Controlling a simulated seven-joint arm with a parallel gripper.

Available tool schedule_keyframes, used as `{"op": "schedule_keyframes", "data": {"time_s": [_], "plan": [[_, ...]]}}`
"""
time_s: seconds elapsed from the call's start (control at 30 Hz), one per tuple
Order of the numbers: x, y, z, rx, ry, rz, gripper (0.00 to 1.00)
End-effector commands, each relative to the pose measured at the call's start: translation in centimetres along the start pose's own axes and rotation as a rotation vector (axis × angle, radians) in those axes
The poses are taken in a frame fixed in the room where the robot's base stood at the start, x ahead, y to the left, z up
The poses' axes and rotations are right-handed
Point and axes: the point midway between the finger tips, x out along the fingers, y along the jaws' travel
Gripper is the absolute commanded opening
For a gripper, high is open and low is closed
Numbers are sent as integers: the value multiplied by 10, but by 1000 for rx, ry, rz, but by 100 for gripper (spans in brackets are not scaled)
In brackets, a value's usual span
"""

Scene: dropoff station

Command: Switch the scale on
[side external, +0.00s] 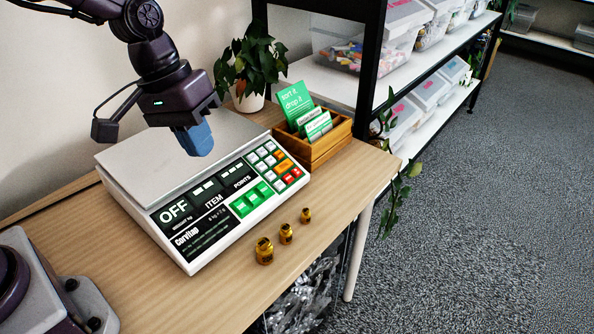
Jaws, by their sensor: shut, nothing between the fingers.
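The scale (133,202) stands on the wooden table, white with a flat grey weighing plate (155,166) on top. Its sloped black front panel reads "OFF" (174,211). Green keys (251,198) and a keypad of white, orange and red keys (277,167) sit at the right of the panel. My gripper (197,148) points down, with its blue fingertips shut and empty. The gripper hides part of the plate.
Three brass weights (286,233) stand in front of the scale. A wooden card box (318,143) and a potted plant (248,68) are behind and right of it. A black-framed shelf (369,75) with plastic bins rises behind the table.

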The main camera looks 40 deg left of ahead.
Motion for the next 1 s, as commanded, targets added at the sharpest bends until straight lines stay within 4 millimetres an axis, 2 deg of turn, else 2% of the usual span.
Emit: {"op": "schedule_keyframes", "data": {"time_s": [0.03,0.27,0.5,0.6,0.7,0.8,0.9,1.0], "plan": [[16,6,-10,-57,-4,-2,0],[79,26,-61,-356,61,5,0],[146,38,-120,-702,234,36,0],[166,43,-148,-858,336,87,0],[172,49,-183,-1047,452,193,0],[156,59,-206,-1193,513,314,0],[150,63,-214,-1305,537,386,0],[149,62,-215,-1343,544,401,0]]}}
